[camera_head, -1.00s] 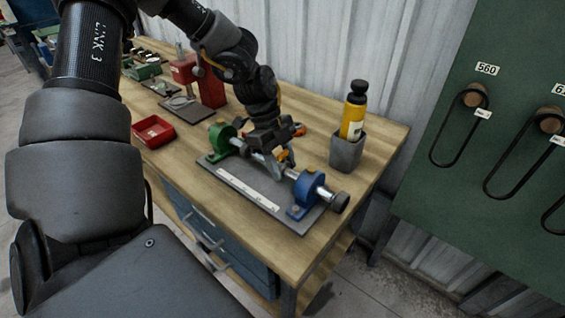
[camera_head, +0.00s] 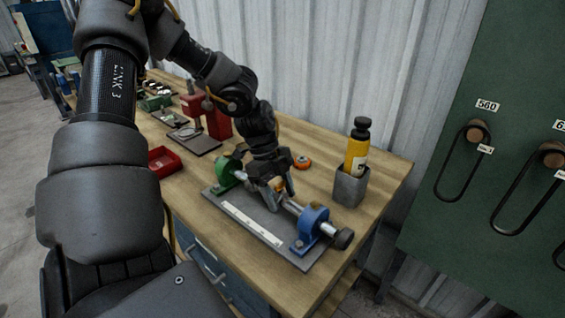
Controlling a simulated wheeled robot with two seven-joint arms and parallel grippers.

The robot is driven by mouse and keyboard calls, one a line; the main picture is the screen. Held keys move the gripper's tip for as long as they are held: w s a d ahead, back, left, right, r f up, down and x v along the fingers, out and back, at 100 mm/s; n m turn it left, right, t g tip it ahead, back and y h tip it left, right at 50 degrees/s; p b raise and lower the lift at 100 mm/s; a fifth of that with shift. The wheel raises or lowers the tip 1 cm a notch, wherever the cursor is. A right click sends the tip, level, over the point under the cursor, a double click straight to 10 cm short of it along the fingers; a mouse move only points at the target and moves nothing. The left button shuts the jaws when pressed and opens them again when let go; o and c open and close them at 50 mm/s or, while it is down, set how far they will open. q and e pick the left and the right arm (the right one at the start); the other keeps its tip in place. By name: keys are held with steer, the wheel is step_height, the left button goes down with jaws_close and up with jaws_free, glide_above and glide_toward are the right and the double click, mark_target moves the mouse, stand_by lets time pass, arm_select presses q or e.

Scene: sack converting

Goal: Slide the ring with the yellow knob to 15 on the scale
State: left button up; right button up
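The fixture's dark base plate (camera_head: 296,257) lies on the bench and carries a white scale strip (camera_head: 250,223). A metal rod (camera_head: 292,207) runs between a green bracket (camera_head: 229,172) on the left and a blue bracket (camera_head: 311,226) on the right. My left gripper (camera_head: 281,194) points down at the rod between the brackets, with its fingers spread around it. A small yellowish spot, possibly the yellow knob (camera_head: 279,184), shows between the fingers. The ring is mostly hidden, and I cannot tell if the fingers press on it. The scale numbers are too small to read. My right gripper is out of view.
A grey cup (camera_head: 350,187) holding a yellow bottle (camera_head: 357,150) stands right of the fixture. An orange roll (camera_head: 302,162) lies behind the rod. A red tray (camera_head: 164,161) and a red press (camera_head: 217,120) are to the left. A green panel (camera_head: 455,215) stands at right.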

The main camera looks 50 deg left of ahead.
arm_select(q)
steer(key=shift+o, duration=0.7)
steer(key=v, duration=1)
steer(key=shift+r, duration=0.4)
steer(key=shift+a, duration=0.1)
